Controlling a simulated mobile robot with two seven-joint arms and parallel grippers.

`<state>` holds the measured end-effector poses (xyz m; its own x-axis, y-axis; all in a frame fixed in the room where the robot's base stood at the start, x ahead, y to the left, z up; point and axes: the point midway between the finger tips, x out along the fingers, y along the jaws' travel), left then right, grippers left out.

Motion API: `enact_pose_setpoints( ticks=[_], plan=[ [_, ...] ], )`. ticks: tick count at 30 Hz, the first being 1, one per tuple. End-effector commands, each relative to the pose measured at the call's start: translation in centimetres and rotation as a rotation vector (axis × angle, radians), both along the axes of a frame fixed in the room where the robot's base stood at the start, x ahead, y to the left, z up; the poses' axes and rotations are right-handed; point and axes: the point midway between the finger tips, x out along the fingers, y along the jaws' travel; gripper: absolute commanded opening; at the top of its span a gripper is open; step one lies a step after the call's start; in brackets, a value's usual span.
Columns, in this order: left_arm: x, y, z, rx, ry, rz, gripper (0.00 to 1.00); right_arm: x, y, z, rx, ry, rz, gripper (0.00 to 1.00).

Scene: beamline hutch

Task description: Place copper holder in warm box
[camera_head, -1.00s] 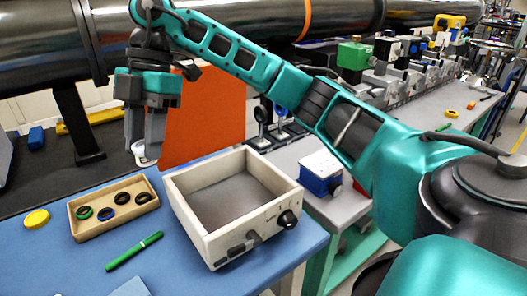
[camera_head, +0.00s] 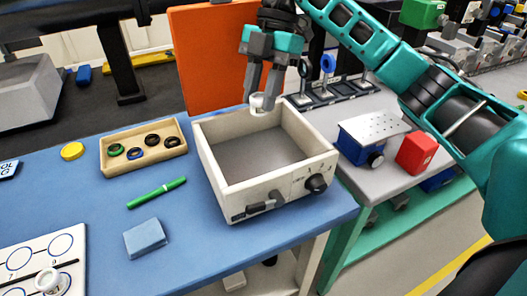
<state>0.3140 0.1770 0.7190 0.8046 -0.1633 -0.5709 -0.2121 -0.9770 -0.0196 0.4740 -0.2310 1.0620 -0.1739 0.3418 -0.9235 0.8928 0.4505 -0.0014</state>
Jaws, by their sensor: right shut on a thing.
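The warm box (camera_head: 225,195) is an open-topped cream box with a grey floor, and a black knob and a latch on its front. It stands on the blue table and looks empty. My right gripper (camera_head: 262,90) points down, shut on a small white, round holder (camera_head: 262,105). No copper colour shows on it at this size. The holder appears in front of the box's far wall, above the floor; its exact height is hard to tell. My left gripper is not in view.
An orange panel (camera_head: 205,60) stands behind the box. To the left are a tray (camera_head: 110,163) of rings, a green pen (camera_head: 158,192), a blue block (camera_head: 145,238) and a numbered board (camera_head: 20,265) with a white holder (camera_head: 48,281). A blue device (camera_head: 365,138) stands to the right.

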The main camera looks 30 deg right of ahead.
Motion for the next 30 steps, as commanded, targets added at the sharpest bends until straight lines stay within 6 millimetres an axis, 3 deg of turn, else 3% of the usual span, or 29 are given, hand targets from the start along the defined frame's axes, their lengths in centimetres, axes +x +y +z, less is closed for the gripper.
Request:
enact_pose_setpoints(
  ticks=[1, 3, 9, 17, 24, 30],
  plan=[
    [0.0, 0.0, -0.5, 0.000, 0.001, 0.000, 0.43, -0.1, 0.0, -1.8, 0.001, 0.005, 0.002, 0.02],
    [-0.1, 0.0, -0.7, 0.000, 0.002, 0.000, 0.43, -0.1, 0.0, -3.5, 0.000, 0.004, -0.001, 0.02],
    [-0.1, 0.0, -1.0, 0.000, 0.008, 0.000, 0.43, -0.1, 0.0, -7.5, 0.000, 0.001, 0.000, 0.02],
    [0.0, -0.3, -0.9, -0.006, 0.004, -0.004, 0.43, 0.0, 0.0, -9.4, 0.000, -0.001, 0.000, 0.02],
    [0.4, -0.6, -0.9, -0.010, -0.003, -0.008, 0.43, 0.0, 0.0, -12.8, 0.000, 0.001, 0.000, 0.02],
    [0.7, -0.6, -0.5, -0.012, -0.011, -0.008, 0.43, 0.0, 0.0, -12.8, 0.000, -0.002, 0.000, 0.02]
  ],
)
